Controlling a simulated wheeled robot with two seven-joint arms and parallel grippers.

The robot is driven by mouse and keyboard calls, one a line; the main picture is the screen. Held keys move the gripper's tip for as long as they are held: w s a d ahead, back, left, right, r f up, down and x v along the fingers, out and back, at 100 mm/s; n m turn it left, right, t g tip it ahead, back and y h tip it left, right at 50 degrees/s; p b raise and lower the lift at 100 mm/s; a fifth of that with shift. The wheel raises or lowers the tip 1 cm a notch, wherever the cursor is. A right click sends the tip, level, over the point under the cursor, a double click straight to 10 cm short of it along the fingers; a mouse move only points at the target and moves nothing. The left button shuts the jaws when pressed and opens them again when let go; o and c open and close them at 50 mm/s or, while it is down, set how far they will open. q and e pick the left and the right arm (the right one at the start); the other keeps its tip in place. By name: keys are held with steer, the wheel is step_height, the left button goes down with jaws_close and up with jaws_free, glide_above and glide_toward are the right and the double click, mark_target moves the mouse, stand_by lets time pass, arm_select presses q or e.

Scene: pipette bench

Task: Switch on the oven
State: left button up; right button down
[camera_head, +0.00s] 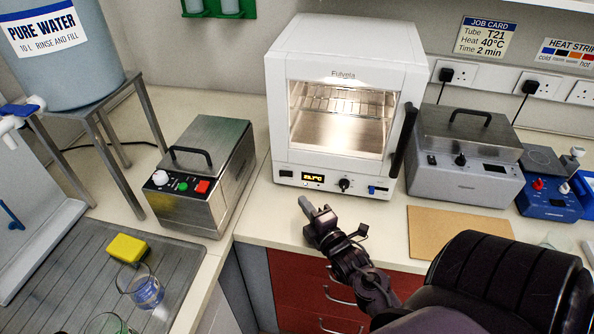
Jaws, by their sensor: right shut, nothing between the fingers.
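The oven (345,60) is a white box with a glass door and a black vertical handle (404,140) at its right. The door is closed and the lit chamber holds a wire rack. Its lower front panel has a lit yellow display (314,178), a black knob (344,184) and a small blue part (377,190) to the right of the knob. My right gripper (315,208) is shut and empty, just in front of and below the oven's panel, apart from it near the counter's front edge. My left gripper is out of view.
A steel bath (213,140) with green and red buttons stands left of the oven. A grey lidded bath (465,150) and a blue device (545,190) stand to the right. A brown board (450,232) lies on the counter. A sponge (127,248) and beaker (140,288) are at lower left.

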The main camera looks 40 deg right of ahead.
steer(key=shift+s+a+r+b, duration=0.15)
steer(key=shift+s+b, duration=0.1)
steer(key=shift+s, duration=1.05)
steer(key=shift+s+a+r+b, duration=0.1)
steer(key=shift+s+b, duration=0.15)
steer(key=shift+s, duration=1)
steer(key=shift+s+f, duration=0.1)
steer(key=shift+f, duration=0.05)
